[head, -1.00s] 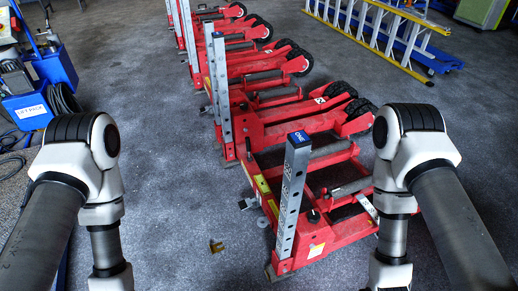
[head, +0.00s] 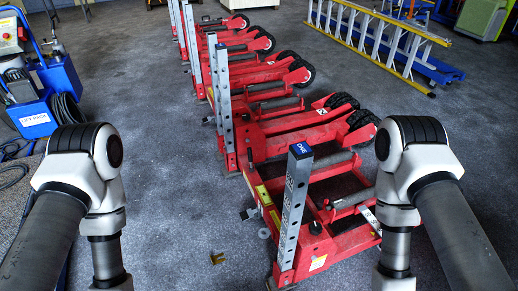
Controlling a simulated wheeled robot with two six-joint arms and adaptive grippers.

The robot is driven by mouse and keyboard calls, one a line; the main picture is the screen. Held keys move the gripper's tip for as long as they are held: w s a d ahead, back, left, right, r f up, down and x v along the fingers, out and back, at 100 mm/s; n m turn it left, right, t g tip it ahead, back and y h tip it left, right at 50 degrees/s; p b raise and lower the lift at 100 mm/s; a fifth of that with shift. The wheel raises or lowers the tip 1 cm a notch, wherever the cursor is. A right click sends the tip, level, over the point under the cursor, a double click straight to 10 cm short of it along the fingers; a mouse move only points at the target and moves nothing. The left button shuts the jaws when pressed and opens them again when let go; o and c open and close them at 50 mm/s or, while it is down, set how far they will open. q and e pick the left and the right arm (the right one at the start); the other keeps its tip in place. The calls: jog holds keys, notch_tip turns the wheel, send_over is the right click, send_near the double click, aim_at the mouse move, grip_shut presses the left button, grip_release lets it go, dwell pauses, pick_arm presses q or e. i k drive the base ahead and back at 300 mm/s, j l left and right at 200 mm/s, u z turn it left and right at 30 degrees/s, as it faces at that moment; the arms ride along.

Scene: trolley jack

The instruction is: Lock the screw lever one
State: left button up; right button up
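The nearest red trolley jack (head: 338,244) stands on the floor at the centre right, with an upright grey perforated post (head: 292,215) capped by a blue label reading ONE (head: 300,150). A small black knob (head: 315,228) sits on its frame just right of the post. A small grey metal part (head: 249,213) sticks out at the frame's left side. I cannot tell which of these is the screw lever, or whether it is locked. My two arms come in from the left and right lower corners, apart from the jack's post. Both grippers are below the picture and hidden.
Several more red jacks with grey posts (head: 225,105) run in a row behind. A small brass-coloured bracket (head: 217,258) lies on the floor left of the jack. A blue lift-pack unit (head: 35,118) stands at left, a yellow ladder (head: 375,45) at back right. The floor at left centre is clear.

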aim_at(250, 159)
jog(key=i+j+z, duration=0.25)
jog(key=j+z, duration=0.15)
jog(key=j, duration=0.3)
jog(key=i+j+z, duration=0.15)
jog(key=j+z, duration=0.25)
jog(key=j, duration=0.35)
jog(key=j+z, duration=0.45)
jog(key=j, duration=0.35)
jog(key=i+j+z, duration=0.15)
jog(key=j, duration=0.25)
jog(key=i+j+z, duration=0.15)
jog(key=j, duration=0.3)
jog(key=i+j+z, duration=0.15)
jog(key=j, duration=0.25)
jog(key=k, duration=0.05)
